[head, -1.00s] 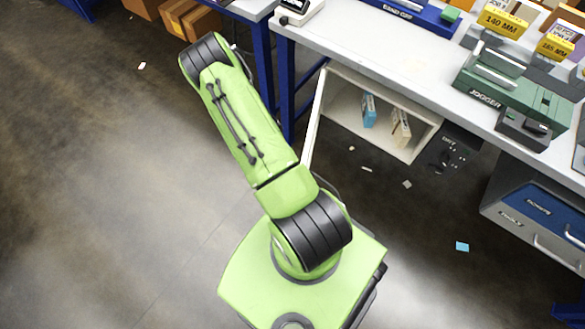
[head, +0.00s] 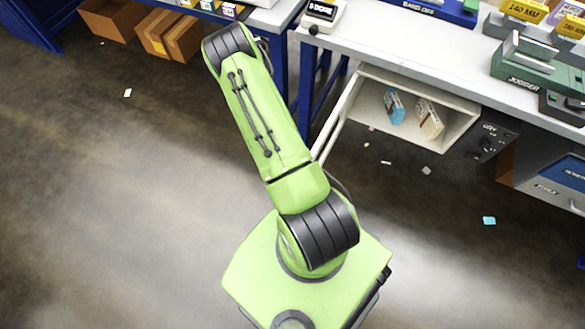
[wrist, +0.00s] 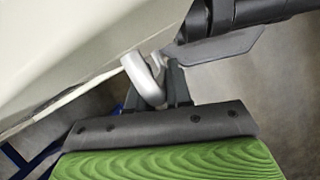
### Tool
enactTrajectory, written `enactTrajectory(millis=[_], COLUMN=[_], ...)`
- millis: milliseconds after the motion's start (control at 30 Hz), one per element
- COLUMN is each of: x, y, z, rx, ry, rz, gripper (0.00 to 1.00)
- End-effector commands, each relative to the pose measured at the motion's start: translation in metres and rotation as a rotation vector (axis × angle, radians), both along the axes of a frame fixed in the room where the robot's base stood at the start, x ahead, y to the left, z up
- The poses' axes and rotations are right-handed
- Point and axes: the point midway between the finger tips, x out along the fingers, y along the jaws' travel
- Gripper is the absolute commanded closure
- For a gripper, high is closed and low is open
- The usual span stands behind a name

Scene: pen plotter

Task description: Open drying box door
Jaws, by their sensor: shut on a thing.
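The drying box (head: 462,138) is a white open-fronted box under the bench. Its door (head: 338,117) stands swung open from the left side and shows as a narrow pale strip in the head view. A blue item (head: 394,107) and a cream item (head: 430,119) are inside. In the wrist view the pale door (wrist: 70,45) fills the upper left, with a grey curved handle (wrist: 143,78) on it. My gripper (wrist: 166,85) is shut on the handle. In the head view my arm hides the gripper and handle.
The bench (head: 420,58) carries a green jogger (head: 535,68) and other tools above the box. A blue bench leg (head: 318,100) stands close left of the door. Small scraps lie on the floor. Open floor spreads to the left.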

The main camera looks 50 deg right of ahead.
Motion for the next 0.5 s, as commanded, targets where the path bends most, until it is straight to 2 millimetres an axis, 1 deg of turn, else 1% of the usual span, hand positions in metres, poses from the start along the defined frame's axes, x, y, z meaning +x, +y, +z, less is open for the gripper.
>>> enactTrajectory(millis=[300,333,367,500], x=[0.0014,0.0014,0.0014,0.0011], y=[0.0002,0.0002,0.0002,-0.0001], z=[-0.0005,-0.0005,-0.0005,-0.0004], rx=[0.001,0.001,0.001,0.000], ry=[-0.005,-0.005,-0.005,-0.004], rz=[0.003,0.003,0.003,0.002], gripper=[1.00,0.78,0.75,0.75])
